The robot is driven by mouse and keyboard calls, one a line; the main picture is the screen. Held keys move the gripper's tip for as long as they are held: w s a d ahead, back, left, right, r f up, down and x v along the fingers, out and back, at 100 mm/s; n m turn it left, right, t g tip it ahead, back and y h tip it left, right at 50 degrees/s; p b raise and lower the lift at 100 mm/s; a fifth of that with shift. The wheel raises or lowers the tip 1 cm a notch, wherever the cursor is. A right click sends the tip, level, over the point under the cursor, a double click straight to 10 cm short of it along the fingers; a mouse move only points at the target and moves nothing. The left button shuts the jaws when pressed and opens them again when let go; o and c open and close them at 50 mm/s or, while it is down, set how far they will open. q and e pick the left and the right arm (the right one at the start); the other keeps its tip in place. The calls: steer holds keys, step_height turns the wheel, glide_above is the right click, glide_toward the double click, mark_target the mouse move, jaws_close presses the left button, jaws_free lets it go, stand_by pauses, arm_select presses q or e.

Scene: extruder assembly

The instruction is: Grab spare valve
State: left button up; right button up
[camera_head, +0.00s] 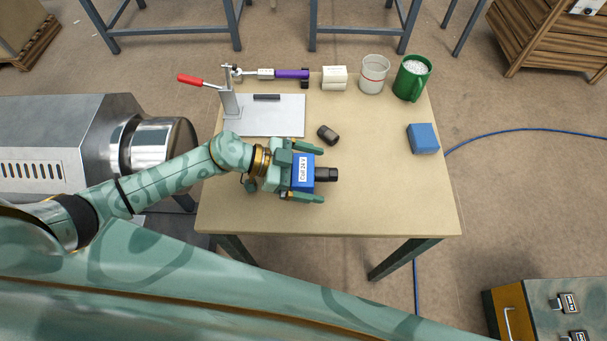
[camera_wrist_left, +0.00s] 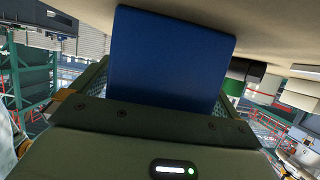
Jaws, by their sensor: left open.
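The valve (camera_head: 301,172) has a blue body with a white "Coil 24 V" label and a dark cylindrical end pointing right; it is at the middle of the table. My left gripper (camera_head: 311,173) is open around it, one finger on each side of the blue body. In the left wrist view the blue body (camera_wrist_left: 170,60) fills the space between the fingers; whether they touch it I cannot tell. My right gripper is not in view.
The wooden table (camera_head: 400,200) also holds a short dark cylinder (camera_head: 328,134), a blue block (camera_head: 422,138), a green mug (camera_head: 412,80), a clear cup (camera_head: 374,75), a white box (camera_head: 335,78), a purple-handled tool (camera_head: 290,74) and a red-handled press (camera_head: 232,100). The table's front right is clear.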

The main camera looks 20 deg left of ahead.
arm_select(q)
steer(key=shift+c, duration=0.9)
steer(key=c, duration=1)
steer(key=shift+o, duration=0.2)
steer(key=shift+r, duration=0.15)
